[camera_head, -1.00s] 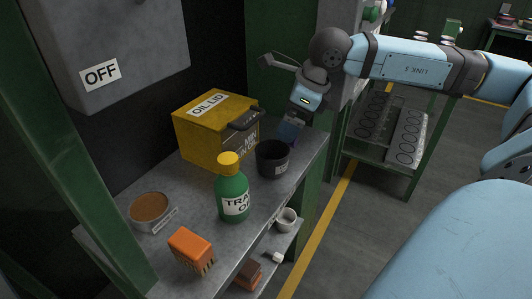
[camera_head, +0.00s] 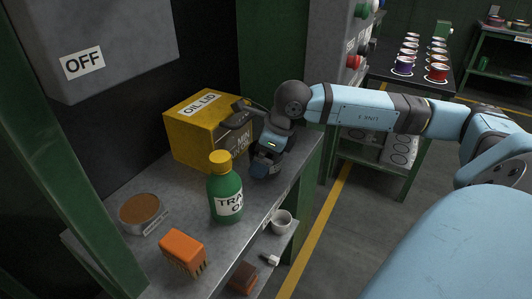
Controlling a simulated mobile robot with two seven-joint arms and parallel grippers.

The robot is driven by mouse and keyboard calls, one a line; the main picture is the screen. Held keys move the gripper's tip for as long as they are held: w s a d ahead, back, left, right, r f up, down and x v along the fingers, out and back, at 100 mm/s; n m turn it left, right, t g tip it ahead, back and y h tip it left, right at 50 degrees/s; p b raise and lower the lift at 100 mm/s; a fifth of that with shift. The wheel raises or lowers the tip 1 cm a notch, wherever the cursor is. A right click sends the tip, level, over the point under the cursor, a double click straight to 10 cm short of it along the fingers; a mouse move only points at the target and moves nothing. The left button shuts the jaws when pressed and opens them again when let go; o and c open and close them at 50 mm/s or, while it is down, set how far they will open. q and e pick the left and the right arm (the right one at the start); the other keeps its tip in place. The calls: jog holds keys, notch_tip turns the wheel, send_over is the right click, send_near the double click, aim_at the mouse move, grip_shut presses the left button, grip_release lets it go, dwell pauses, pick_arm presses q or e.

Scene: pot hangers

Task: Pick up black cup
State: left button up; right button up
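The black cup (camera_head: 264,172) stands on the grey shelf (camera_head: 240,238), just right of the yellow box and behind the green bottle. It is mostly hidden by my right gripper (camera_head: 268,158). My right arm comes in from the right, and its gripper points down at the cup, overlapping its upper part. The fingers are too dark and covered to show whether they are open or closed on the cup. My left gripper is not in view.
A yellow oil lid box (camera_head: 190,140), a green bottle with yellow cap (camera_head: 225,190), a brown-topped round tin (camera_head: 140,212) and an orange block (camera_head: 182,252) crowd the shelf. A white cup (camera_head: 281,221) sits on the lower shelf. A green post (camera_head: 75,150) stands at left.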

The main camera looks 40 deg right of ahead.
jog(key=c, duration=0.7)
jog(key=shift+r, duration=0.1)
